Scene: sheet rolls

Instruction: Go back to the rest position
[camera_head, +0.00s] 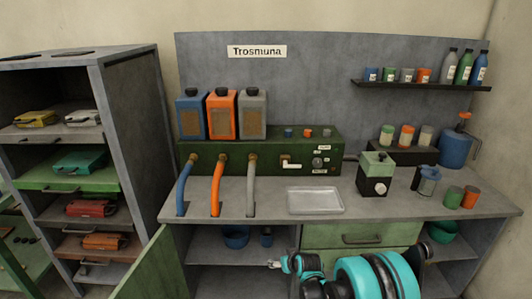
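One of my arms, teal and black, comes in from the bottom right of the head view. I take it as my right arm. Its small grey gripper (273,264) points left in front of the cabinet, below the counter edge and left of the green drawer. It is too small to tell whether its fingers are open or shut. I see nothing clearly held in it. My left gripper is not in view.
The grey counter (270,205) bears a metal tray (316,201), a green machine (290,163) and a grinder (376,174). A green cabinet door (148,268) stands open at lower left. The green drawer (385,235) is just above my arm. A shelf rack (130,130) stands left.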

